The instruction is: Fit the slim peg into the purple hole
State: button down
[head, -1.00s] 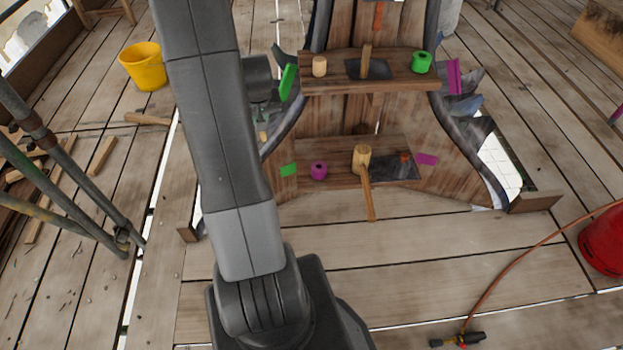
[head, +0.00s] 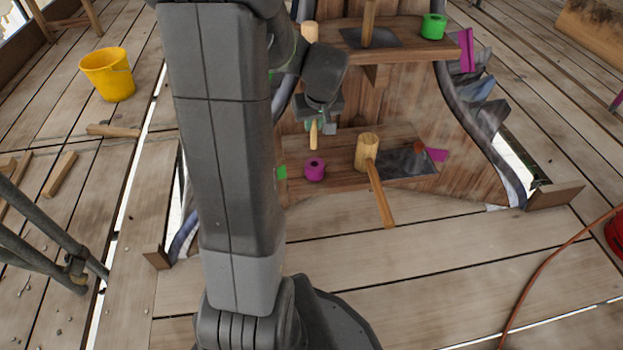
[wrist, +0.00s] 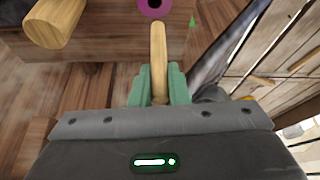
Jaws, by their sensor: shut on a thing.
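My gripper (head: 314,127) is shut on a slim wooden peg (head: 313,138), which points downward in the head view. In the wrist view, the green jaws of my gripper (wrist: 158,88) clamp the lower part of the peg (wrist: 158,50), and its free end points up the picture.
A wooden mallet (head: 367,152) stands right of the purple block, its handle jutting over the lower shelf's (head: 345,178) front edge. A green block (head: 433,26) is on the upper shelf. A purple tag (head: 437,155) is at right. The floor in front is clear.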

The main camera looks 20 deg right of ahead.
notch_tip(320, 180, down, 10)
jog(key=b, duration=0.4)
jog(key=shift+s+d+f, duration=0.1)
jog(key=shift+d, duration=0.05)
jog(key=shift+f, duration=0.2)
jog(key=c, duration=1.4)
grip_release()
jog(key=shift+r, duration=0.2)
jog(key=p+v, duration=0.4)
jog(key=v, duration=0.8)
jog(key=shift+f, duration=0.1)
